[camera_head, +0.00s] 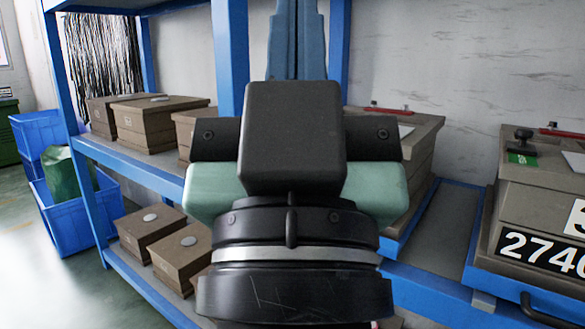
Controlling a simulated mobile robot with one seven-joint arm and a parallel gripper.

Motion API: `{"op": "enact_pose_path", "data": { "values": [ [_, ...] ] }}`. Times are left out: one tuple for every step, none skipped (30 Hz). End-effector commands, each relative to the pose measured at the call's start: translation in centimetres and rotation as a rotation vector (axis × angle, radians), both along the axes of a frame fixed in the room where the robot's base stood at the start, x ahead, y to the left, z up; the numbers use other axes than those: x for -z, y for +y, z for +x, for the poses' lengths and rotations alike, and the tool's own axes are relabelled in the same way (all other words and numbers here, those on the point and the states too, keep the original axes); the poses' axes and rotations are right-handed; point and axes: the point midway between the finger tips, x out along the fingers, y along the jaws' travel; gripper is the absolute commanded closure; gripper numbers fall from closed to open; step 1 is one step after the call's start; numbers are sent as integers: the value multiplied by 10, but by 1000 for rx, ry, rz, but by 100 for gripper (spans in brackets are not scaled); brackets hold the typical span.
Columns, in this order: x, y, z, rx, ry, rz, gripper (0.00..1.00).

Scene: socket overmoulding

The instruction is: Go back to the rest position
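The end of my arm (292,140) fills the middle of the camera_head view. It shows as a dark block with black side pieces, pale green parts behind them and a black ringed joint below. A blue-grey stepped part (297,40) rises behind the block; I cannot tell whether it belongs to my gripper. No fingertips can be made out, and no held object shows. The arm hides the middle of the shelving.
A blue shelf rack (232,60) stands close ahead with brown boxes (152,118) on its left shelves. A large brown case (515,215) marked with numbers is at the right. Blue bins (75,230) stand at the far left. Grey floor (40,290) is clear at lower left.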

Motion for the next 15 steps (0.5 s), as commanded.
{"op": "enact_pose_path", "data": {
  "values": [
    [-34,3,-12,-51,-29,24,100],
    [-45,3,-8,-43,-19,21,100],
    [-58,2,-8,-40,-17,20,100],
    [-67,3,-7,-39,-17,19,100],
    [-76,3,-7,-39,-17,19,100],
    [-89,3,-7,-39,-17,19,100],
    [-98,3,-7,-38,-16,18,100],
    [-107,3,-7,-38,-16,18,100],
    [-120,3,-7,-37,-16,17,100],
    [-129,3,-7,-37,-16,17,100],
    [-138,3,-7,-37,-15,17,100],
    [-151,3,-7,-37,-15,17,100],
    [-160,3,-7,-37,-15,17,100],
    [-169,3,-6,-37,-15,17,100],
    [-182,3,-6,-37,-15,17,100]
  ]
}}
